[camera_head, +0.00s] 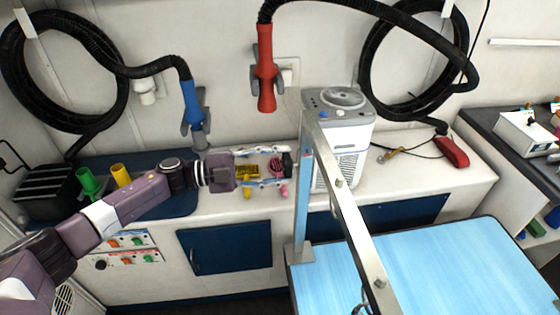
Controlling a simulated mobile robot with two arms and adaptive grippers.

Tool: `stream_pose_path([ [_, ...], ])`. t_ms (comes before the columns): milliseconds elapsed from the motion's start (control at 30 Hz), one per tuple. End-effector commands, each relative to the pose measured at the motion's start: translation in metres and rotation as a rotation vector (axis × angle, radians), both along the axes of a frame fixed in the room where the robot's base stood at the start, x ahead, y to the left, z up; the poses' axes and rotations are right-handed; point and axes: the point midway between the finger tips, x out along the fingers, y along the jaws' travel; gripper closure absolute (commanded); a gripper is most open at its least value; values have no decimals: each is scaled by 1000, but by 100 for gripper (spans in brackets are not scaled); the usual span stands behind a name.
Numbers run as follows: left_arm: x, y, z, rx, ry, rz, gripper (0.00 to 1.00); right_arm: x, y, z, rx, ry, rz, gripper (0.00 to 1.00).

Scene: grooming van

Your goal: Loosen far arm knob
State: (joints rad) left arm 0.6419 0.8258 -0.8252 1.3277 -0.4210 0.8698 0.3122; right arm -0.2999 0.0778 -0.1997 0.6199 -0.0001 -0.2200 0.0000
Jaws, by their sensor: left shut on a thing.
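The grooming arm is a grey metal frame. Its upright post (302,205) stands at the far left corner of the blue table, and its long bar (352,215) runs toward me. My left gripper (284,168) reaches in from the left, with its fingers level and pointing right at the post. It is shut on a small dark piece beside the post, which looks like the far arm knob (287,162). The fingers partly hide it, so its turn cannot be told. My right gripper is not in view.
The blue grooming table (440,265) fills the lower right. A grey-white machine (345,140) stands on the counter behind the post. A red nozzle (265,70) and a blue nozzle (193,105) hang on the wall. Green (89,183) and yellow (121,175) cups stand at left.

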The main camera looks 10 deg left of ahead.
Motion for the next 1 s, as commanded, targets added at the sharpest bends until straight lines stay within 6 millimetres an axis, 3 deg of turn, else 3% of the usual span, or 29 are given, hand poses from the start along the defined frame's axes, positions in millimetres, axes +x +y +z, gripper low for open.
stream_pose_path([
  [667,0,1,-1,-21,53,3,78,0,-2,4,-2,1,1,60],
  [700,0,1,-1,-21,53,3,50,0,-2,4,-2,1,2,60],
  [833,0,0,-1,-21,52,2,36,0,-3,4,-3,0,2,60],
  [1000,0,0,-1,-21,52,1,36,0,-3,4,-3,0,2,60],
])
